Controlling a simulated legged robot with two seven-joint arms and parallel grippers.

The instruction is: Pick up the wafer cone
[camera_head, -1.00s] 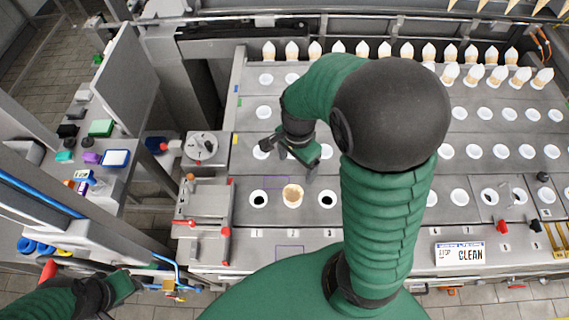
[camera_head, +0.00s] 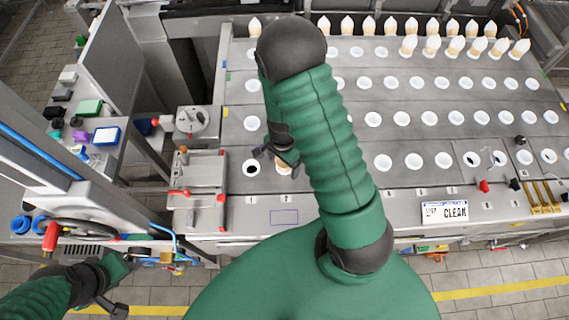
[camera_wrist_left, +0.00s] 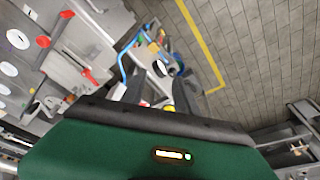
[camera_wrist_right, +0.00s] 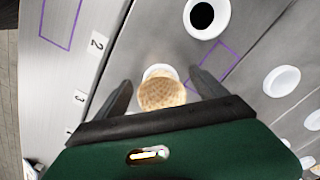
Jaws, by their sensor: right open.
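The wafer cone (camera_wrist_right: 162,94) stands in a white-rimmed hole in the grey counter. In the right wrist view it sits between the two spread fingers of my right gripper (camera_wrist_right: 162,88), apart from both as far as I can tell. In the head view only a small part of the cone (camera_head: 283,169) shows; my right gripper (camera_head: 276,158) and arm cover the rest. My right gripper is open and empty. My left gripper (camera_head: 116,289) is at the lower left, away from the counter; its fingers (camera_wrist_left: 157,88) look spread with nothing held between them.
An empty dark hole (camera_head: 251,168) is left of the cone. Rows of white-rimmed holes cover the counter, with several filled cones (camera_head: 432,45) along the back. A machine with red handles (camera_head: 196,192) stands left. A "CLEAN" sign (camera_head: 445,211) is at the front right.

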